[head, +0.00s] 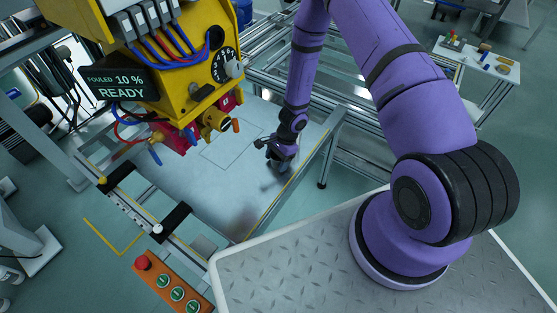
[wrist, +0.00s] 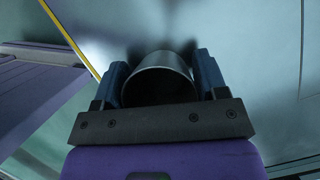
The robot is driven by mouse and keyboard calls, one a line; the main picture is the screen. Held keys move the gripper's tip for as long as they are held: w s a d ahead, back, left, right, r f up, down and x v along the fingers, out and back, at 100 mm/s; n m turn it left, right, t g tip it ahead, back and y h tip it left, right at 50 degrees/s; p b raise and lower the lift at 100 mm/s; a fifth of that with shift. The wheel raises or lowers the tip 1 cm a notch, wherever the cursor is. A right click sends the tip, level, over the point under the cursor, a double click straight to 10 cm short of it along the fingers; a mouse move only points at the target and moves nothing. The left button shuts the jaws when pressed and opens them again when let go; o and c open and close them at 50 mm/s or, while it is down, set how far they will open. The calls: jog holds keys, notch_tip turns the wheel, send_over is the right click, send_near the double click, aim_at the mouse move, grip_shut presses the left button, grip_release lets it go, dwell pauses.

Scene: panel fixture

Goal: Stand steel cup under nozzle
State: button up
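The steel cup (wrist: 160,82) sits between the two fingers of my gripper (wrist: 160,85) in the wrist view, its round open rim facing the camera. Both fingers appear to press on its sides. In the head view my gripper (head: 280,153) is over the right part of the pale work plate, and the cup is mostly hidden there. A yellow machine (head: 190,75) hangs at the upper left, with a brass fitting (head: 214,121) and red blocks on its underside. I cannot tell which fitting is the nozzle. The cup is to the right of these fittings.
The pale plate (head: 205,185) has a thin outlined square (head: 230,145) and is mostly bare. A metal frame rail with a yellow line (head: 290,187) edges it on the right. A display reads "FOULED 10 % READY" (head: 120,84). An orange button box (head: 170,288) stands at the front left.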

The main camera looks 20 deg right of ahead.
aim_at(274, 164)
jog(key=c, duration=0.6)
jog(key=shift+o, duration=0.2)
jog(key=shift+r, duration=0.15)
jog(key=shift+r, duration=1.35)
jog(key=shift+s+r, duration=0.15)
jog(key=shift+r, duration=0.15)
jog(key=shift+s+r, duration=0.1)
jog(key=shift+s, duration=1.05)
jog(key=shift+s+f, duration=0.2)
jog(key=shift+s, duration=0.7)
jog(key=shift+s+r, duration=0.25)
jog(key=shift+s, duration=0.2)
jog(key=s+r, duration=0.1)
jog(key=s, duration=0.9)
jog(key=shift+s, duration=0.3)
